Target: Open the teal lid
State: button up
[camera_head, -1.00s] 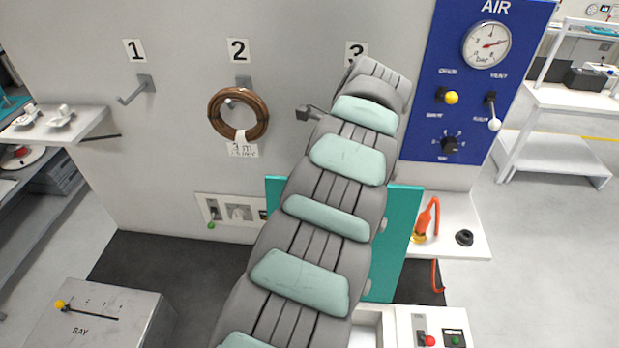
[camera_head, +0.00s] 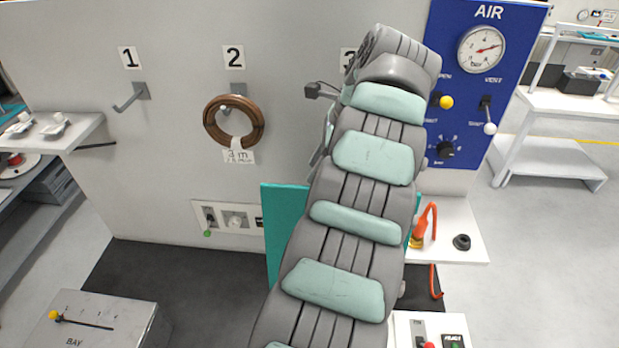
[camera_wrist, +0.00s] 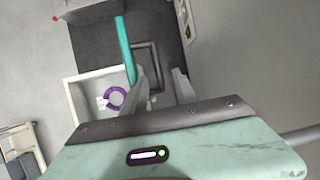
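The teal lid (camera_head: 283,218) stands upright behind my arm in the head view, partly hidden by it. In the wrist view the lid (camera_wrist: 125,50) shows nearly edge-on, rising beside a white open bin (camera_wrist: 75,97). A purple ring-shaped reel (camera_wrist: 115,97) lies in the bin. My gripper (camera_wrist: 163,82) has its two fingers apart with nothing seen between them. The lid is just left of the left finger in the wrist view; I cannot tell whether they touch. My arm hides the gripper in the head view.
A brown coil (camera_head: 234,122) hangs on hook 2 of the grey wall. A blue AIR panel (camera_head: 460,80) with levers is at the right. An orange tool (camera_head: 424,224) sits on a white shelf. A grey box (camera_head: 95,318) with a yellow-knobbed lever stands at lower left.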

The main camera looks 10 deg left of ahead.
jog(key=p+v, duration=0.1)
jog(key=v, duration=0.3)
jog(key=shift+p, duration=0.3)
